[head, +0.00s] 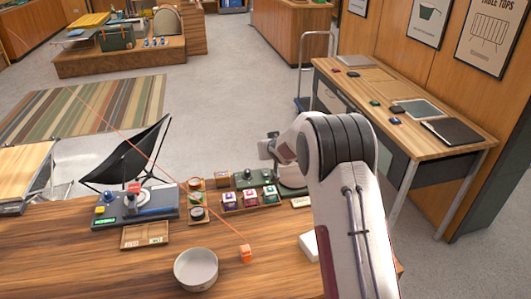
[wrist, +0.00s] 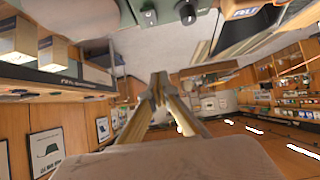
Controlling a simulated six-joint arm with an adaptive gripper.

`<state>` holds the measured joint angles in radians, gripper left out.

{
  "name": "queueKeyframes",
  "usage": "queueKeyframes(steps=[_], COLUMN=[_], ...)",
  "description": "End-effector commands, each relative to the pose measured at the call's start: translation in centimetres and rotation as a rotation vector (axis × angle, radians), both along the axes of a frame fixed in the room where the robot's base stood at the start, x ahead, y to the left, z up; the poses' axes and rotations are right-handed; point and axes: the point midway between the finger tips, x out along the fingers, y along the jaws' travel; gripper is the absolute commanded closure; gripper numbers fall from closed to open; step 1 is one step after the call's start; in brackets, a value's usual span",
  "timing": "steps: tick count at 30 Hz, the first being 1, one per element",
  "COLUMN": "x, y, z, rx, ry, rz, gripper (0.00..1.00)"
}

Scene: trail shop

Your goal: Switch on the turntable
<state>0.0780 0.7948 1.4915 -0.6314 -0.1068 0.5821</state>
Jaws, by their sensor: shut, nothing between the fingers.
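A white bowl (head: 196,269) and an orange cube (head: 246,254) are near the counter's front. A wooden tray (head: 145,236), small coloured boxes (head: 250,197) and a green device (head: 250,178) are nearby. A black chair (head: 130,157) stands behind. A thin orange line crosses the view.

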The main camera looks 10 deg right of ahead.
Motion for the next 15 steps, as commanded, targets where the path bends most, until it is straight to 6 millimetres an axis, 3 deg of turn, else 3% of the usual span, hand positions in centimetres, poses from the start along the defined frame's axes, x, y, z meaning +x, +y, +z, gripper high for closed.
queueKeyframes(steps=[7, 15], x=[-1.3, -1.9], y=[0.0, 0.0], z=[1.8, 2.5], rx=[0.000, 0.000], ry=[-0.001, 0.001], rz=[0.000, 0.000], gripper=[1.00, 1.00])
